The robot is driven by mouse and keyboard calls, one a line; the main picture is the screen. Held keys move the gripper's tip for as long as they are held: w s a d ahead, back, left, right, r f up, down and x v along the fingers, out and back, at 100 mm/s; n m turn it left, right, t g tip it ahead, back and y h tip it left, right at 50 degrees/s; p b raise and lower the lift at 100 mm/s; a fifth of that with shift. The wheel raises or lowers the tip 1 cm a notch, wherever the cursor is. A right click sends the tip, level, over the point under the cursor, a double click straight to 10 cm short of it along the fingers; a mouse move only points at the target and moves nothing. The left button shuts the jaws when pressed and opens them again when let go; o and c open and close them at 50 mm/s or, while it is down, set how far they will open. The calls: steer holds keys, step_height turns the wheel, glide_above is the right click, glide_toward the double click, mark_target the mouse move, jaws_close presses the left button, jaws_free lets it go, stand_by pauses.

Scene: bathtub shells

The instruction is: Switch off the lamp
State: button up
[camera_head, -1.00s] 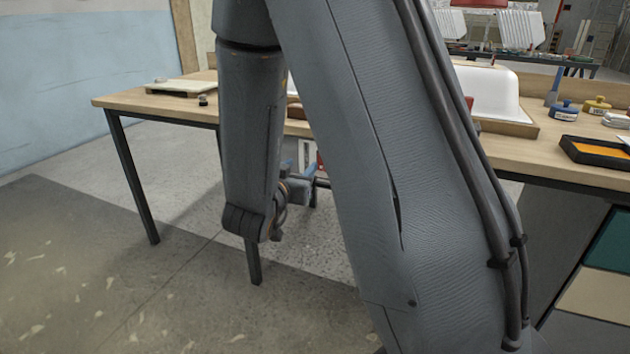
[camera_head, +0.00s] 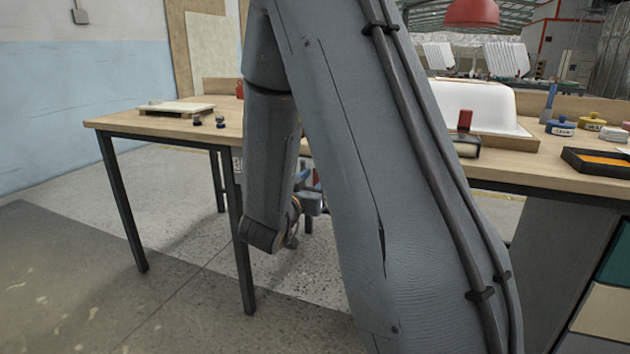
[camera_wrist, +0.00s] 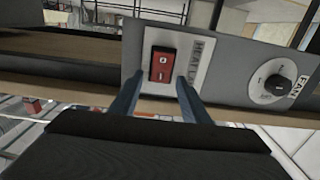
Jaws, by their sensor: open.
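In the wrist view a grey panel (camera_wrist: 222,75) carries a red rocker switch (camera_wrist: 162,67) marked 0 and I. My gripper (camera_wrist: 160,77) is open and empty, with one blue-grey finger on each side of the switch's lower part. I cannot tell whether the fingers touch the panel. In the head view a red lamp shade (camera_head: 472,13) hangs at the top right. My gripper is mostly hidden behind my arm there, below the table's edge.
A dial (camera_wrist: 276,86) labelled FAN is on the panel's right. The wooden table (camera_head: 165,126) holds a white tub shell (camera_head: 480,107), a board (camera_head: 176,108), small black knobs (camera_head: 220,122), labelled pots (camera_head: 592,121) and a black tray (camera_head: 597,162). Floor is clear at left.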

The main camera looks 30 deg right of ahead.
steer(key=shift+w, duration=0.1)
steer(key=c, duration=1.1)
steer(key=shift+o, duration=0.2)
steer(key=shift+f+t+h+b, duration=0.5)
steer(key=shift+b, duration=0.6)
steer(key=shift+a+f+t+h+b, duration=0.1)
steer(key=shift+t+h+b, duration=0.3)
steer(key=shift+h+b, duration=0.3)
steer(key=shift+b, duration=0.3)
steer(key=o, duration=1.1)
steer(key=shift+c, duration=0.2)
steer(key=shift+s+a, duration=0.1)
steer(key=shift+s, duration=0.1)
